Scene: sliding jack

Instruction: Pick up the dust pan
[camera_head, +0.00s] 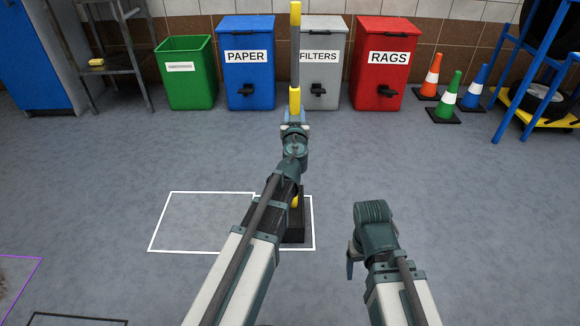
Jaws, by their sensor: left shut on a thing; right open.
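The dust pan (294,70) stands upright with a long grey handle that has yellow sections at its top and middle. A black part (297,228) low down, with a bit of yellow above it, appears to be its pan, at the right part of a white floor outline. My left arm hides much of the lower handle and pan. My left gripper (294,127) is shut on the dust pan's handle just below the middle yellow section. My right gripper (351,262) is open and empty, low at the right, apart from the dust pan; its fingers show only partly.
Green (187,80), blue (246,75), grey (320,85) and red (382,75) bins line the back wall. Cones (447,95) and a blue rack (515,75) stand at the right. A metal shelf (110,68) is at the left. The white outline's left part (195,222) is bare.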

